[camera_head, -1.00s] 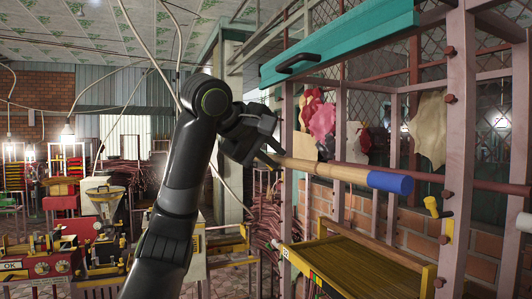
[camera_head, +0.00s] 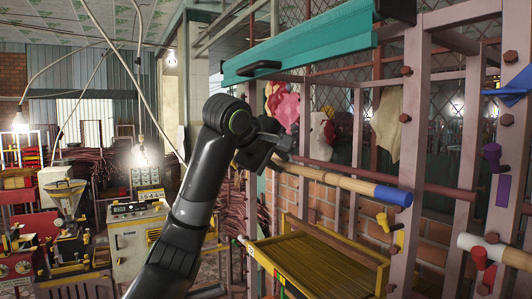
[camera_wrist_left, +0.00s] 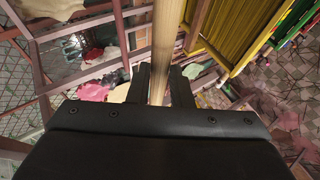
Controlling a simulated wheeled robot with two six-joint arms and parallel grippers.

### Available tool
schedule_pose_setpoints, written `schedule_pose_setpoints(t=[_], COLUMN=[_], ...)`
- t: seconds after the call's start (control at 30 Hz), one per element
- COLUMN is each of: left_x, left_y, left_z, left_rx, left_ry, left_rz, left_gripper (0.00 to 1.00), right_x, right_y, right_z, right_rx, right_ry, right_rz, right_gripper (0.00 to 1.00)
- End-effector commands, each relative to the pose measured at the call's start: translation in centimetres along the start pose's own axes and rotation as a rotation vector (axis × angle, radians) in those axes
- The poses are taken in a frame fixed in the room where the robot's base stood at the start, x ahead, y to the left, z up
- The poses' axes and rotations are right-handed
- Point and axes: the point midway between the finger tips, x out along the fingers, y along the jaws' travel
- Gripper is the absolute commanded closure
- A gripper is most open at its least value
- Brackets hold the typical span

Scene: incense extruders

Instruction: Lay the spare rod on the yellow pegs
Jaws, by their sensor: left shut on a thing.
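The spare rod (camera_head: 330,179) is pale wood with a blue end (camera_head: 393,195). My left gripper (camera_head: 284,158) is shut on it near its left end, and the rod points right, sloping slightly down in the picture. In the left wrist view the rod (camera_wrist_left: 166,45) runs out from between the two fingers (camera_wrist_left: 160,88). A yellow peg (camera_head: 383,222) sticks out from a pinkish post (camera_head: 408,150). The blue end appears above this peg, apart from it. I cannot make out a second yellow peg. My right gripper is not in view.
A yellow slatted tray (camera_head: 310,262) lies below the rod. A teal beam (camera_head: 300,45) crosses above. At right are a purple peg (camera_head: 491,152), a red peg (camera_head: 479,258) and a white rod (camera_head: 500,250). Machines (camera_head: 138,235) stand at the left.

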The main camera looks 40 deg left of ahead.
Motion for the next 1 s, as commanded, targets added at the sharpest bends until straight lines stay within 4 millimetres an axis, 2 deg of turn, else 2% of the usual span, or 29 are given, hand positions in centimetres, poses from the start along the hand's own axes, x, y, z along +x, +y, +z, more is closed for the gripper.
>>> schedule_pose_setpoints(t=[0.03,0.2,0.3,0.5,1.0], left_x=[0.2,1.6,2.5,3.4,3.8], left_y=[0.6,1.5,-0.1,-1.3,-1.9], left_z=[0.2,0.7,1.1,1.4,1.6], left_rx=[0.000,0.001,0.001,0.001,0.001], left_ry=[-0.003,-0.003,0.000,0.000,0.000], left_rz=[0.000,-0.001,-0.001,0.000,0.001], left_gripper=[1.00,1.00,1.00,1.00,1.00], right_x=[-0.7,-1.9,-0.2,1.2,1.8], right_y=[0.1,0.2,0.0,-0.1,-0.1], right_z=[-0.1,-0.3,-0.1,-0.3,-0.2], right_rx=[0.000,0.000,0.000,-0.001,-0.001], right_ry=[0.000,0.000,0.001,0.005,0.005], right_rz=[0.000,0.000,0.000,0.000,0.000], right_gripper=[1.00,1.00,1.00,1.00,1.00])
